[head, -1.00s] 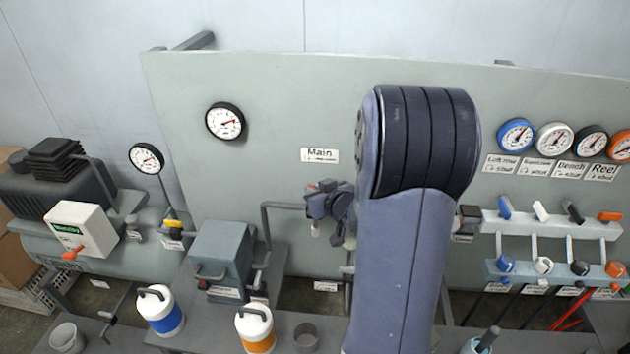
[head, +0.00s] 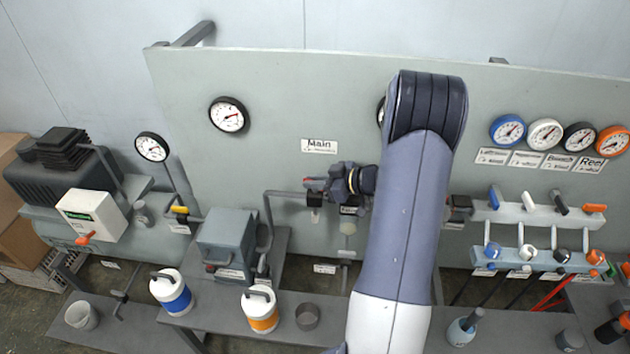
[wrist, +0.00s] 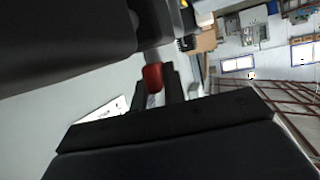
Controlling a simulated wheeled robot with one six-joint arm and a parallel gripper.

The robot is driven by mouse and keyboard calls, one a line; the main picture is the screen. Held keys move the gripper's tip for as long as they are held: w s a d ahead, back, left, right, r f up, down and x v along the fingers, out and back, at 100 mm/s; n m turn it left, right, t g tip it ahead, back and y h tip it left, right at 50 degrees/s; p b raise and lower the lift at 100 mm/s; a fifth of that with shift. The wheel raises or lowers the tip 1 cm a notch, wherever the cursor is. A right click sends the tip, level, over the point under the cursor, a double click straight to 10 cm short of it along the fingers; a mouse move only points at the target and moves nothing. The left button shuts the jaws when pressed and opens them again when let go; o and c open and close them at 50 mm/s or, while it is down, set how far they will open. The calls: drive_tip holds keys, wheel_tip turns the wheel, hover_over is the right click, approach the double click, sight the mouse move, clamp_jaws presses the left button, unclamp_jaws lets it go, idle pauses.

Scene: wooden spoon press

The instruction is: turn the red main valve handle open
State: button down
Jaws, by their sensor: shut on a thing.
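The red main valve handle (wrist: 153,78) shows in the wrist view as a small red end between the dark jaws. My gripper (wrist: 160,85) is shut on it. In the head view my gripper (head: 322,190) reaches in from the right, below the "Main" label (head: 319,146). Only a sliver of red (head: 316,184) shows there at the jaws. Most of the handle and the valve body are hidden by the gripper, so its exact angle cannot be told.
A grey pipe (head: 268,222) runs to the valve from the left. A grey box (head: 227,243) stands at lower left. A row of coloured small valves (head: 535,210) is on the right. Canisters (head: 260,310) stand on the bench in front. My forearm covers part of the panel.

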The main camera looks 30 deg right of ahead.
drive_tip(key=shift+r+n+y, duration=0.1)
drive_tip(key=shift+n+y, duration=0.2)
drive_tip(key=c, duration=1.5)
unclamp_jaws()
drive_tip(key=shift+o, duration=0.2)
drive_tip(key=shift+d, duration=0.1)
drive_tip(key=b+v, duration=0.2)
drive_tip(key=v, duration=0.8)
drive_tip(key=shift+s+d+r, duration=0.15)
drive_tip(key=shift+r, duration=0.15)
